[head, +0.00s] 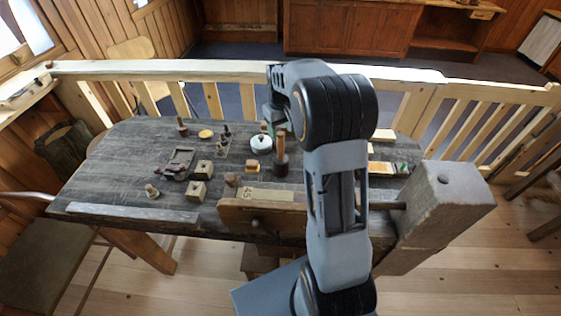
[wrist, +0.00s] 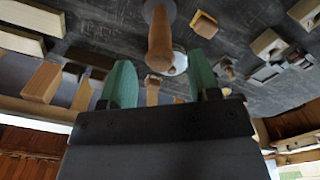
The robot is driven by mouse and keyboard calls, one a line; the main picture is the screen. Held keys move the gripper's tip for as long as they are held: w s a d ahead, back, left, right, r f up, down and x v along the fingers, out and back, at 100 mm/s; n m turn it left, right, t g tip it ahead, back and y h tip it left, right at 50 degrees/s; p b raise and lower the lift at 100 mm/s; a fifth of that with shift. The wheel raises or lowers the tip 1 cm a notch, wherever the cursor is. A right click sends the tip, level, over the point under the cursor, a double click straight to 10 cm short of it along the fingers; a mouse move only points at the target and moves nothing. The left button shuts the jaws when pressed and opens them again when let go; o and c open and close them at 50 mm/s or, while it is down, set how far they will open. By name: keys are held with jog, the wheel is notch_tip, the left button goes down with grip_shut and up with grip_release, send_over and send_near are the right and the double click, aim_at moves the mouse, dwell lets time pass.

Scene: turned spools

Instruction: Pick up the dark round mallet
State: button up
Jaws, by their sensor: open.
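The dark round mallet (head: 280,164) stands upright on the workbench in the head view, its dark head down and its wooden handle up. In the wrist view the handle (wrist: 159,42) points towards the camera, with part of the dark head (wrist: 157,10) at the top edge. My gripper (wrist: 161,76) is open, its two green fingers apart, and nothing is held between them. The handle's end appears in line with the gap between the fingers, a little beyond the tips. In the head view my arm hides most of the gripper.
Several wooden blocks and tools lie farther left on the dark bench (head: 110,165). A large wooden vise (head: 445,205) is at the right.

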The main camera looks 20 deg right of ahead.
aim_at(281, 140)
jog(key=shift+f+p, duration=0.75)
jog(key=shift+f, duration=2)
jog(key=shift+c, duration=0.3)
grip_shut()
